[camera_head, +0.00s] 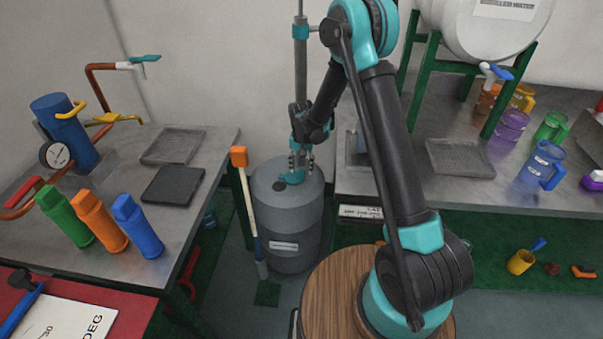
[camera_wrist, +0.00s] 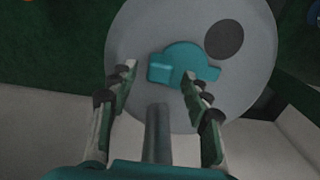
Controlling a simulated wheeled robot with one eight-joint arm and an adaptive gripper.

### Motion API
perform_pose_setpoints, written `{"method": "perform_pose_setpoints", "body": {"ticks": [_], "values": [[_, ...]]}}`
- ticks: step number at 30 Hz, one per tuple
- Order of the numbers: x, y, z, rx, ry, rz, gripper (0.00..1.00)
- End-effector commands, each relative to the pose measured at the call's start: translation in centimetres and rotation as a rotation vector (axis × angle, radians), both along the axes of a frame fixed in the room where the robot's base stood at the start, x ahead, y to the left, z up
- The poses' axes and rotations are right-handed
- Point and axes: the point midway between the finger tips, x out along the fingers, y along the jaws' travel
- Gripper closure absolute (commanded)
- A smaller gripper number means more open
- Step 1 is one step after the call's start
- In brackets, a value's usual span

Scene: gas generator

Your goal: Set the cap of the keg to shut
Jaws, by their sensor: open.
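The keg (camera_head: 283,226) is a grey drum standing on the floor between the two benches. Its round top also shows in the wrist view (camera_wrist: 240,85). The teal cap (camera_wrist: 180,64) lies on that top, beside a dark round opening (camera_wrist: 224,39) that it leaves uncovered. In the head view the cap (camera_head: 291,179) is partly hidden below my gripper (camera_head: 301,164). In the wrist view my gripper (camera_wrist: 159,76) is open, pointing down at the keg top, with its fingertips on either side of the cap's near part. I cannot tell whether they touch it.
An orange-headed tool (camera_head: 240,157) stands upright close to the keg's left side. The left bench (camera_head: 206,175) carries several coloured bottles and trays. The right bench (camera_head: 400,190) carries a large white tank (camera_head: 470,25) on a green stand and several mugs.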

Motion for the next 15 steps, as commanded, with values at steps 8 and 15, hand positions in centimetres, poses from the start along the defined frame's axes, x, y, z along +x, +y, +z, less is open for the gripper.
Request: {"method": "perform_pose_setpoints", "body": {"ticks": [8, 15], "values": [[0.0, 0.0, -2.6, 0.000, 0.000, 0.000, 0.52], [0.0, 0.0, -2.9, 0.000, 0.000, 0.000, 0.52]]}}
